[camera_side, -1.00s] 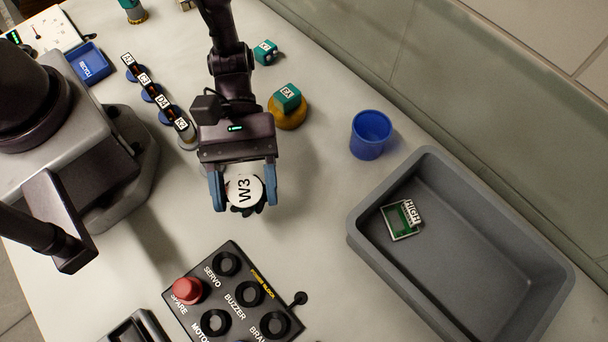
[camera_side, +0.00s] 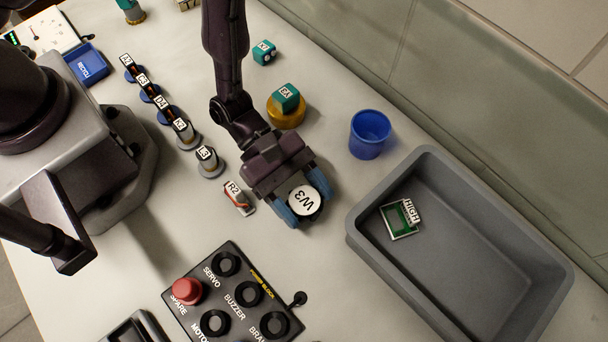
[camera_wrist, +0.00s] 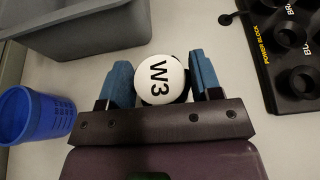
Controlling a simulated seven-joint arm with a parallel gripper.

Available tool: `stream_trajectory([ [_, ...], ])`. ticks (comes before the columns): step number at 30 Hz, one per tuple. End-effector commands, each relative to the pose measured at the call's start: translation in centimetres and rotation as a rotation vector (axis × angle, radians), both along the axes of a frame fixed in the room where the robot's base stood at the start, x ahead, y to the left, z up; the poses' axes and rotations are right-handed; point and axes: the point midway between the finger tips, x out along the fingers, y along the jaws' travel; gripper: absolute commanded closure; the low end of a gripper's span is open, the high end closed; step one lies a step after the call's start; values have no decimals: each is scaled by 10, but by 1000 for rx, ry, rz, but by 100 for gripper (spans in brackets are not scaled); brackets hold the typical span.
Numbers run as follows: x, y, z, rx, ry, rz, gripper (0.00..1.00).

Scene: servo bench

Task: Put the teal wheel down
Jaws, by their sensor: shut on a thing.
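My gripper (camera_side: 306,203) is shut on a wheel (camera_side: 304,199) with a white round face marked W3. In the wrist view the wheel (camera_wrist: 162,77) sits between the two blue fingers of my gripper (camera_wrist: 161,84), with a dark rim showing at its edge. No teal shows on it from these views. I cannot tell whether the wheel touches the bench.
The grey bin (camera_side: 540,262) holds a green board marked HIGH (camera_side: 401,217). A blue cup (camera_side: 369,134) stands behind it. Left of my gripper are the R2 part (camera_side: 238,197) and a row of labelled parts (camera_side: 160,104). The power block (camera_side: 232,293) lies in front.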

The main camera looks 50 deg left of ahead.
Motion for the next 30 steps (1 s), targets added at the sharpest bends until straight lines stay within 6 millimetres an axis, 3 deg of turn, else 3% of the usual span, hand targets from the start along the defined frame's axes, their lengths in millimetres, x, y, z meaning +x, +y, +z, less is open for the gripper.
stream_trajectory([
  [4, 0, 0, -18, 0, 0, -1, 65],
  [16, 0, 0, -23, 0, 0, 0, 65],
  [17, 0, 0, -23, 0, -1, 0, 37],
  [20, 0, 0, -23, 0, -1, 0, 16],
  [30, 0, 0, -19, -1, -1, -2, 16],
])
